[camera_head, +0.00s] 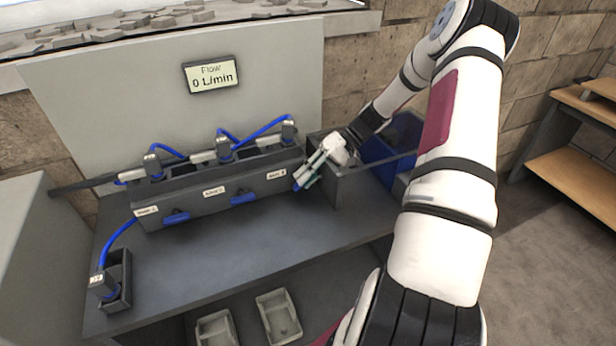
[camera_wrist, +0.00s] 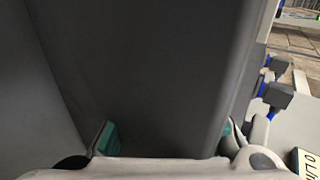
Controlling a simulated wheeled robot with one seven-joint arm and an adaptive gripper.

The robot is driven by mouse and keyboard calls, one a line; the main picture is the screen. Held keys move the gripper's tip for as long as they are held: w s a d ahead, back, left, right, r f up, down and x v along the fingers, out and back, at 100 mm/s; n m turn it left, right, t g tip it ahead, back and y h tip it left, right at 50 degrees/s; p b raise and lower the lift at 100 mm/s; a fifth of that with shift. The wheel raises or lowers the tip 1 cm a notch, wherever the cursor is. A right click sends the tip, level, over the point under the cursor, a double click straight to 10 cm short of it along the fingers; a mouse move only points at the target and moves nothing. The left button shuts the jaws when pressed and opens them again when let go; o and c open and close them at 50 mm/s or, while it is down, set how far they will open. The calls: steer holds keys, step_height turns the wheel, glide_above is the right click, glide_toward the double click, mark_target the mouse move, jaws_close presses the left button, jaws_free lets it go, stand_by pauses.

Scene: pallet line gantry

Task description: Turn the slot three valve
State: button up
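The dark grey valve box (camera_head: 215,197) stands on the table, with three small white labels too small to read surely. Two blue valve handles show on its front, the left one (camera_head: 176,217) and the middle one (camera_head: 243,198). The right-hand label (camera_head: 277,174) is just left of my gripper (camera_head: 307,176).
A flow display (camera_head: 211,74) reads 0 L/min. Blue hoses with connectors (camera_head: 224,146) run along the box top, and another connector (camera_head: 103,283) sits in a holder at front left. A blue bin (camera_head: 390,145) stands behind my arm. The table front (camera_head: 250,245) is clear.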

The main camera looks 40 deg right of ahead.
stand_by(0.3)
steer(key=v, duration=1.2)
